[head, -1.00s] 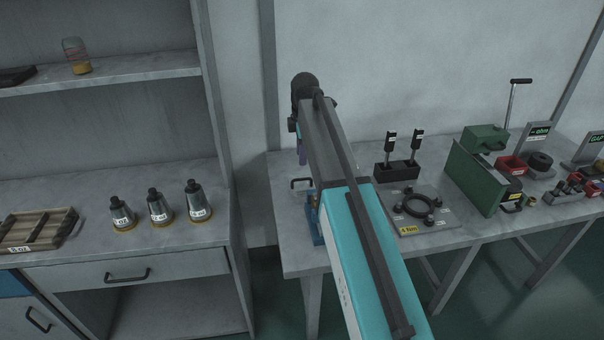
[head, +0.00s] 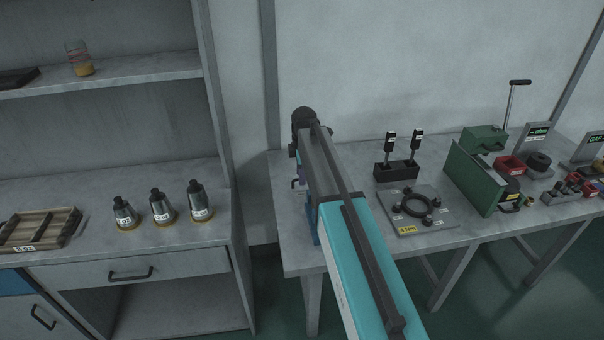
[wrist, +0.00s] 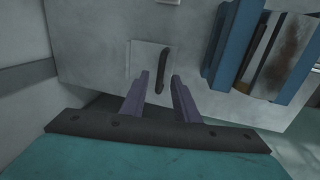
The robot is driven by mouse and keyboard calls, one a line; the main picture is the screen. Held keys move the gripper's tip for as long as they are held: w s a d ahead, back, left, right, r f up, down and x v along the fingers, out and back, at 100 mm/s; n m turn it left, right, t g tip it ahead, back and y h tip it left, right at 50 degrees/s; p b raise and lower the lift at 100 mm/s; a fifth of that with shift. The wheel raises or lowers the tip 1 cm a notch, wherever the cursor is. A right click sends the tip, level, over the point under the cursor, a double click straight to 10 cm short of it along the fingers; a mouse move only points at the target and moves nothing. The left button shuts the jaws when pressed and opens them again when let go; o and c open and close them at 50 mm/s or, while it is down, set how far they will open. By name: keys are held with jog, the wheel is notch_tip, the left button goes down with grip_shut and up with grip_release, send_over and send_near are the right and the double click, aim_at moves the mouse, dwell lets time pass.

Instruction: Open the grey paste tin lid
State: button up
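A flat, square light-grey lid (wrist: 143,57) with a dark bar handle (wrist: 164,70) lies in the grey bench top in the wrist view; I take it for the paste tin lid. It lies flat and looks closed. In the head view only a bit of the dark handle (head: 295,184) shows beside my arm, which hides the rest. My gripper (wrist: 160,76) is open and empty, its two purple fingers apart. In the picture the fingertips lie to either side of the handle's lower end. I cannot tell the height left between them. The head view hides my gripper behind my arm.
A blue rack (wrist: 228,45) with upright strips stands close to the right of the lid. On the bench are a black block with two tools (head: 397,170), a ring fixture (head: 417,206) and a green panel (head: 475,178). A shelf unit (head: 215,200) stands left.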

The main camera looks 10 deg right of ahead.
jog(key=shift+f, duration=0.15)
grip_shut()
dwell(1.4)
